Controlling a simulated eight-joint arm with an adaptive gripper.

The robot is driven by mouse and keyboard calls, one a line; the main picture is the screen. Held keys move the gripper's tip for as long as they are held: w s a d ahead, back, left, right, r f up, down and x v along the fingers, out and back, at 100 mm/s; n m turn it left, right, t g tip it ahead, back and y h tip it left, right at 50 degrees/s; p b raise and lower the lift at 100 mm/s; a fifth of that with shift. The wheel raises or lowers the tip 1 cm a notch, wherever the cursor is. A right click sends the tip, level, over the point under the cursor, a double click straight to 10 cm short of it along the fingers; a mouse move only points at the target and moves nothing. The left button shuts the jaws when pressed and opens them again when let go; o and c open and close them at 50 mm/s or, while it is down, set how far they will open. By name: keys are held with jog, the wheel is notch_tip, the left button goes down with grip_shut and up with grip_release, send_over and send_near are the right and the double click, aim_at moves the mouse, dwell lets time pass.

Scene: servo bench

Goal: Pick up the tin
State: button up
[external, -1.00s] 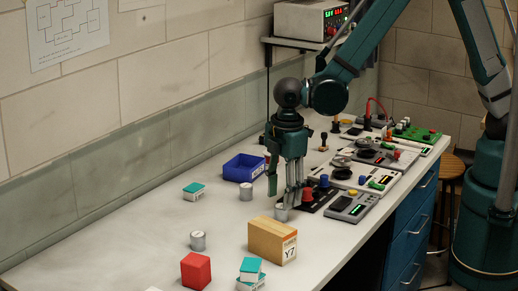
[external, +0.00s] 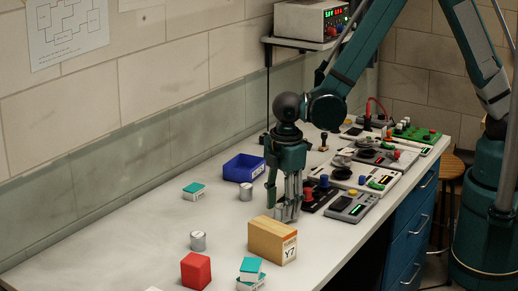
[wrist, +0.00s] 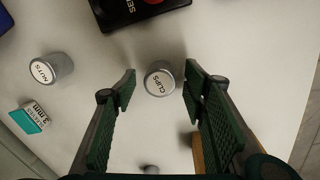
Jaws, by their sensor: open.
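A silver tin labelled CLIPS (wrist: 159,79) stands upright between the fingers of my gripper (wrist: 160,82) in the wrist view. Bare gaps show on both sides of it, so the open fingers look clear of it. In the external view my gripper (external: 287,214) points down low at the bench, and its fingers mostly hide this tin. A second tin, labelled NUTS (wrist: 44,69), stands to the left in the wrist view and behind the gripper in the external view (external: 246,192). A third tin (external: 198,241) stands nearer the front left.
A wooden block marked Y7 (external: 272,241) stands close to the gripper's front left. A black panel with knobs (external: 318,197) lies just to its right. A blue bin (external: 244,168), a red cube (external: 196,271) and small teal-and-white boxes (external: 194,191) are also on the bench.

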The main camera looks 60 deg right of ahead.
jog(key=shift+w+f, duration=0.1)
jog(key=shift+f, duration=0.65)
jog(key=c, duration=1)
